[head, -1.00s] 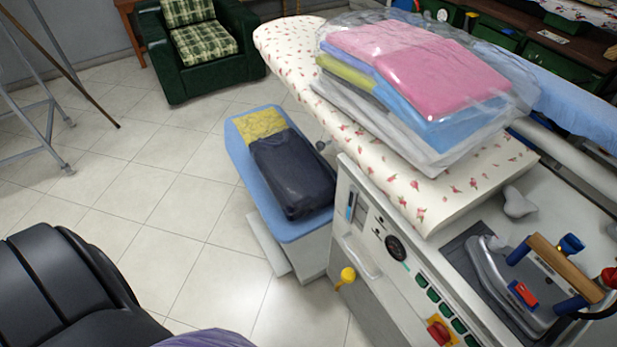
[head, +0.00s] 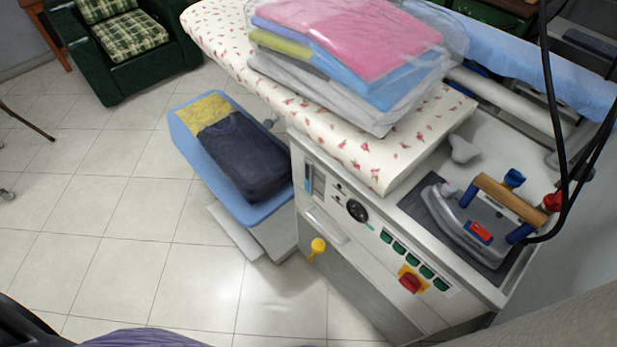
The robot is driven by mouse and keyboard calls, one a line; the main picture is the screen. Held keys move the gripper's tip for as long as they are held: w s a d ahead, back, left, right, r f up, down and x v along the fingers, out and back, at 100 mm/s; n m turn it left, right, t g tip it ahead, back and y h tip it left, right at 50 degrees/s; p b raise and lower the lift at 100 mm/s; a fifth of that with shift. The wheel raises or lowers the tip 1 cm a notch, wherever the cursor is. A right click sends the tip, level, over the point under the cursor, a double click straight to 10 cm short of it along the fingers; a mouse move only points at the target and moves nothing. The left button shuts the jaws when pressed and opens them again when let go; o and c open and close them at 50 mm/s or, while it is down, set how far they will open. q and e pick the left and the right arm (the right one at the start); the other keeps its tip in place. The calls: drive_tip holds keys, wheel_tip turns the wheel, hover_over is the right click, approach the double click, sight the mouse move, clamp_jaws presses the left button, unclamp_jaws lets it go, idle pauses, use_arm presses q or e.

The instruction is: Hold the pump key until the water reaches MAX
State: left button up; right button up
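The ironing station's front panel (head: 330,205) faces me in the middle of the head view. A row of several green keys (head: 399,249) runs along it, and I cannot read which one is the pump key. A narrow upright window with some blue in it (head: 309,178) is at the panel's left end and looks like the water gauge. Its level and MAX mark are too small to read. A black round dial (head: 357,211) lies between the window and the keys. Neither of my grippers is in view.
A red switch on yellow (head: 410,283) is below the keys, and a yellow knob (head: 317,246) sticks out lower left. An iron (head: 470,225) with cables rests on top. Bagged folded laundry (head: 360,40) lies on the floral board (head: 225,35). Tiled floor (head: 100,230) is open at left.

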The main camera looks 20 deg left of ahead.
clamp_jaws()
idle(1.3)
